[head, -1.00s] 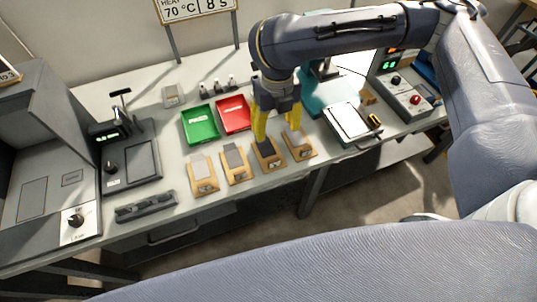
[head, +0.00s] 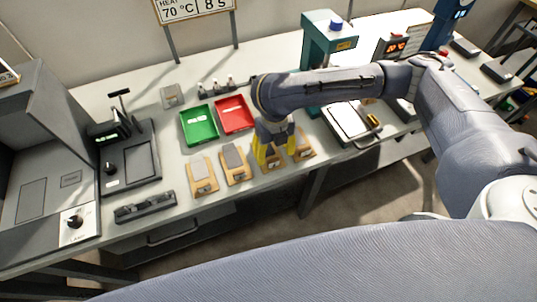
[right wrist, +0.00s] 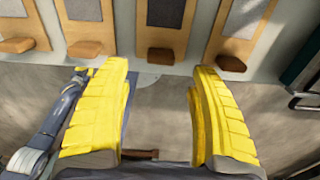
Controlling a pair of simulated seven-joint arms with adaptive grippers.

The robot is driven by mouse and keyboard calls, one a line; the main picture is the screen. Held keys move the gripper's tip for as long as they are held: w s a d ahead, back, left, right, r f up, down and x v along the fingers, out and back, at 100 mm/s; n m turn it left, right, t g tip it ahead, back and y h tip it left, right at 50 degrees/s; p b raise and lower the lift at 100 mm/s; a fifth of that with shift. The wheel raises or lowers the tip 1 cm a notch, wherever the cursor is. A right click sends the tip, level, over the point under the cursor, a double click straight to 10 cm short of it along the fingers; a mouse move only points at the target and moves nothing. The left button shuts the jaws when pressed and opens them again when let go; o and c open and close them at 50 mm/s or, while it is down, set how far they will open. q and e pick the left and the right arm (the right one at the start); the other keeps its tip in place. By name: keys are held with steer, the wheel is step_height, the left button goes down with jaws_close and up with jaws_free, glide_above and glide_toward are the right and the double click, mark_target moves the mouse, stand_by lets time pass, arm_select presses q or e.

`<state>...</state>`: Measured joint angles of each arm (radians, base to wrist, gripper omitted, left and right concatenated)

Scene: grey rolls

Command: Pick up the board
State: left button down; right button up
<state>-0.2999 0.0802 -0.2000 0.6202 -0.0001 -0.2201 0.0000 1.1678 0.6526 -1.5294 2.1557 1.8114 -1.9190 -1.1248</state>
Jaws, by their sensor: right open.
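Several wooden holders stand in a row near the table's front edge, each with a flat grey board on it; two show clearly in the head view, a pale board (head: 200,168) and a darker board (head: 233,157). My right gripper (head: 275,155) is open and points down over the third holder from the left, partly hiding it and its board. In the right wrist view, the yellow fingers of my right gripper (right wrist: 160,70) stand wide apart, with a holder's grey board (right wrist: 165,12) and brown tab (right wrist: 160,57) beyond them. No board is between the fingers. My left gripper (right wrist: 84,73) shows small, its jaws unclear.
A green tray (head: 199,133) and a red tray (head: 236,122) lie behind the holders. A black scale-like device (head: 130,165) and a dark bar (head: 146,208) are at the left. A teal press (head: 320,50) and a flat white plate (head: 348,120) are at the right.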

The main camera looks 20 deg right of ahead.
mark_target(274, 161)
steer(key=shift+f, duration=2.65)
jaws_close()
